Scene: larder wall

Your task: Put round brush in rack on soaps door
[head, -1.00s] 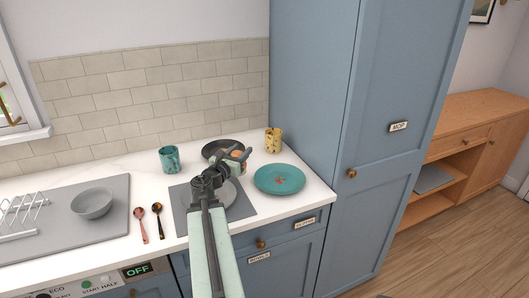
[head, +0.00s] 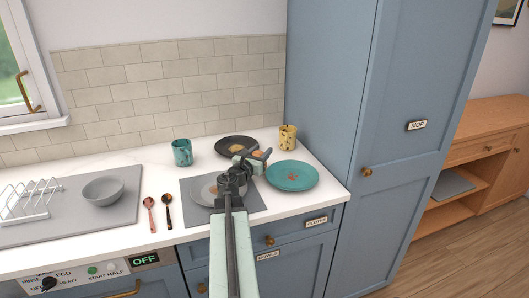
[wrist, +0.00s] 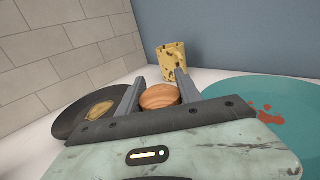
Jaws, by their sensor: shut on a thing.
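My gripper (head: 254,156) is out over the worktop, between the dark plate and the teal plate. It is shut on a round wooden thing, seemingly the round brush (wrist: 160,97), which shows between the fingers in the wrist view. Only its rounded tan top shows there; its lower part is hidden behind my gripper. No door labelled soaps and no rack on a door is in view.
The worktop holds a teal plate (head: 306,177), dark plate (head: 225,143), yellow cup (head: 288,138), teal mug (head: 182,152), grey bowl (head: 103,190) and two spoons. A tall blue cupboard labelled MOP (head: 400,190) stands right. Drawers and a dishwasher panel (head: 95,271) are below.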

